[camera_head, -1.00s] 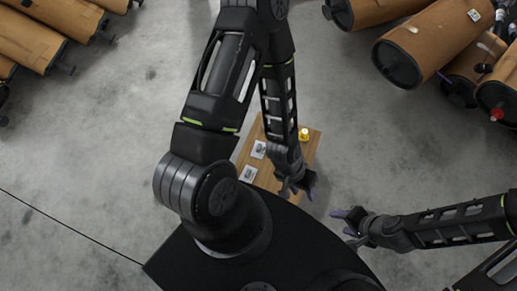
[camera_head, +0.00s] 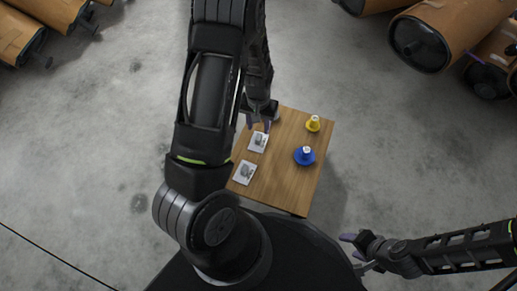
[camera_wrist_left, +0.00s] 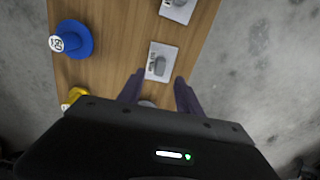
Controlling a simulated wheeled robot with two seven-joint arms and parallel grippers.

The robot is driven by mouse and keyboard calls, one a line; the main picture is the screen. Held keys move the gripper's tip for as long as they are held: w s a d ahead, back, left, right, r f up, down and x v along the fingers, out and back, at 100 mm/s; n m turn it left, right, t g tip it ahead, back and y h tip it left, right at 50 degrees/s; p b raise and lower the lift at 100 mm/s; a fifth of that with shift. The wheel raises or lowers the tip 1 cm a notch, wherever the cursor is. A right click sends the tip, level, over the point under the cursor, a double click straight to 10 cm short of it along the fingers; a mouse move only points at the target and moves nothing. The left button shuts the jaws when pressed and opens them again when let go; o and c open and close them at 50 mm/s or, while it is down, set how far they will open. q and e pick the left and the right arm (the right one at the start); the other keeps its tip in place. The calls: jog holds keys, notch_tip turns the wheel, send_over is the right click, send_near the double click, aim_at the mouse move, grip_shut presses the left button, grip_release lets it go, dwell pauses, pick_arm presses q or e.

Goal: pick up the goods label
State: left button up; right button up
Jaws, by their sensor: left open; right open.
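Two white cards, each with a grey picture, lie flat on a small wooden table (camera_head: 283,185). The farther label (camera_head: 258,141) and the nearer label (camera_head: 244,173) are along its left side. My left gripper (camera_head: 258,125) is open and empty, just beyond the farther label. In the left wrist view, the label (camera_wrist_left: 161,62) lies ahead of the open fingertips (camera_wrist_left: 158,85), and the other label (camera_wrist_left: 179,7) is at the top edge. My right gripper (camera_head: 351,251) is open and empty, off the table at lower right.
A yellow cone-like piece (camera_head: 313,124) and a blue one (camera_head: 305,155) stand on the table's right side.

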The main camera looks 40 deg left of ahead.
aim_at(258, 137)
pick_arm(q)
jog(key=shift+a, duration=0.15)
jog(key=shift+f+b, duration=0.4)
jog(key=shift+f, duration=0.9)
notch_tip(258, 137, down, 5)
jog(key=b, duration=0.3)
jog(key=shift+f, duration=0.15)
jog(key=shift+c, duration=0.5)
grip_shut()
